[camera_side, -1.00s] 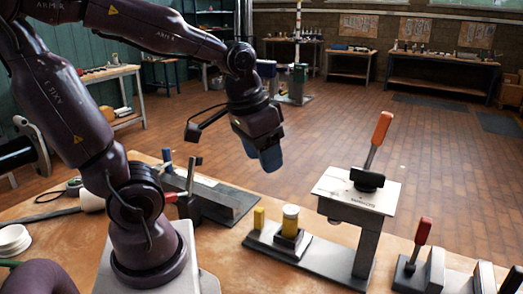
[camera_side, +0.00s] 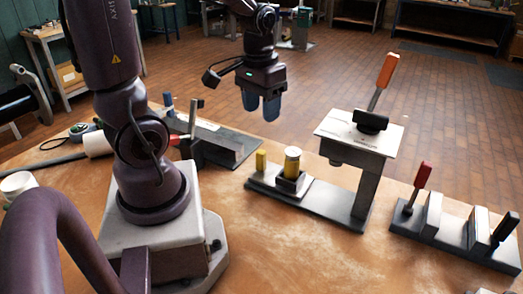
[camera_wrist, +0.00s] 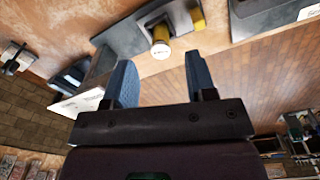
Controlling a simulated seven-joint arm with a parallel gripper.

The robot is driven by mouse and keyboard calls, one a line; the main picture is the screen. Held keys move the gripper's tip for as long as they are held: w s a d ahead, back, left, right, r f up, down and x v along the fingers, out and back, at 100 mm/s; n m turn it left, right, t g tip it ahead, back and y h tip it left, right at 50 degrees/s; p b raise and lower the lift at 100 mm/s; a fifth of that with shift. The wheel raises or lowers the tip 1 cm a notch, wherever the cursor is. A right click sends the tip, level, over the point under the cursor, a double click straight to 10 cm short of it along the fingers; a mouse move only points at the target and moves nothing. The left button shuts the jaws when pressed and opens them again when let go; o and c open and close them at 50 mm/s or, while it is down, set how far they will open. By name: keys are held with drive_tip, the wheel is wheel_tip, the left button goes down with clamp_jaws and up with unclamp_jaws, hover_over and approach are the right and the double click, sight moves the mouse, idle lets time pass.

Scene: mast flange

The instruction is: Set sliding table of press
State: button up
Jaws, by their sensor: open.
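The press (camera_side: 360,140) stands on a grey base at the right of centre, with a white top plate, an orange lever and a black hub. On the left part of its base, a yellow cylinder with a pale top (camera_side: 292,160) stands upright in a dark square holder. A small yellow block (camera_side: 261,161) stands left of it. The sliding table's exact outline is hard to tell. My gripper (camera_side: 261,104) is open and empty, blue fingers pointing down, apart from the press. In the wrist view, the cylinder (camera_wrist: 160,45) shows between and beyond my open fingers (camera_wrist: 161,80).
A fixture with a red lever (camera_side: 420,185) and upright plates stands at the right. Another dark fixture (camera_side: 215,148) with a red handle stands left of the press. A tape measure (camera_side: 80,131) and a white roll lie at the left. The front middle bench is clear.

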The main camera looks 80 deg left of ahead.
sight(261, 151)
drive_tip(key=a+f+n, duration=0.1)
drive_tip(key=a+f, duration=0.1)
drive_tip(key=a, duration=0.1)
drive_tip(key=w+a+f+n, duration=0.1)
drive_tip(key=a+f, duration=0.2)
drive_tip(key=w+a+f+n, duration=0.1)
drive_tip(key=a+f, duration=0.2)
drive_tip(key=shift+f+g, duration=0.2)
drive_tip(key=shift+g, duration=0.2)
drive_tip(key=shift+w+a, duration=0.2)
wheel_tip(261, 151, down, 13)
drive_tip(key=shift+r, duration=0.2)
